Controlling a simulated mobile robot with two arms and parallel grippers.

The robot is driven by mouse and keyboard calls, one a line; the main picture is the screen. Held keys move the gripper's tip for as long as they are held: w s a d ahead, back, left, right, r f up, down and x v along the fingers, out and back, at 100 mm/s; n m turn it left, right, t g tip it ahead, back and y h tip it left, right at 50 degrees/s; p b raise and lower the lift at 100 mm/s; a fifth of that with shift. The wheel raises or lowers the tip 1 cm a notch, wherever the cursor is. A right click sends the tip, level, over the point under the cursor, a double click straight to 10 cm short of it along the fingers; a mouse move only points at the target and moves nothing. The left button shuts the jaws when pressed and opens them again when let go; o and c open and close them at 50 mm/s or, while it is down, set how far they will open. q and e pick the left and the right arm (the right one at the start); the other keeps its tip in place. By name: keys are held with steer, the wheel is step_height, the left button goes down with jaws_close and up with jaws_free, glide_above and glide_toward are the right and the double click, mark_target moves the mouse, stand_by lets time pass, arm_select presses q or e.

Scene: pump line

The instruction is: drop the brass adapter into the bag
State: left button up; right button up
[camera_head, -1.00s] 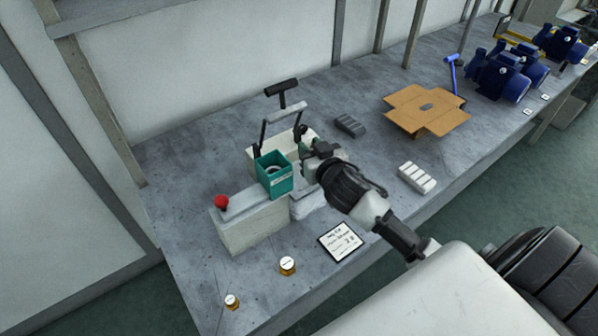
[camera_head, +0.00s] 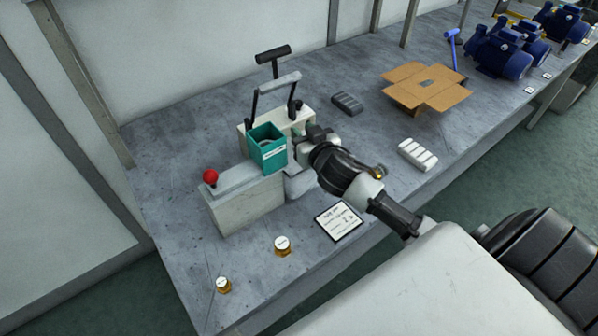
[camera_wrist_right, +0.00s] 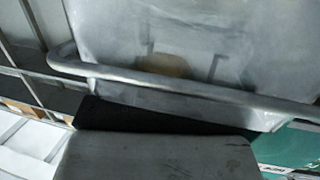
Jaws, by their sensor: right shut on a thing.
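My right gripper (camera_head: 311,150) reaches in from the right, just beside the teal box on the bench fixture. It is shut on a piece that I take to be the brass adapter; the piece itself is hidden. A cloudy clear bag (camera_head: 299,185) hangs below the gripper at the fixture's right side. In the right wrist view the bag (camera_wrist_right: 240,40) fills the upper part, behind a bent metal bar (camera_wrist_right: 180,88). A tan patch shows faintly through it. Two brass-coloured pieces with white tops, one larger (camera_head: 282,248) and one smaller (camera_head: 223,286), stand at the front left. My left gripper is out of view.
The teal box (camera_head: 268,155) sits on a pale fixture (camera_head: 247,205) with a red knob (camera_head: 210,176) and a dark-handled lever (camera_head: 273,54). A label card (camera_head: 339,221), a white ribbed block (camera_head: 417,154) and an open carton (camera_head: 400,95) lie rightward.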

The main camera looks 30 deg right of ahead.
steer(key=o, duration=1)
steer(key=b+v, duration=0.1)
steer(key=v, duration=0.9)
steer(key=shift+s+r, duration=0.1)
steer(key=shift+s, duration=0.3)
steer(key=shift+s, duration=0.1)
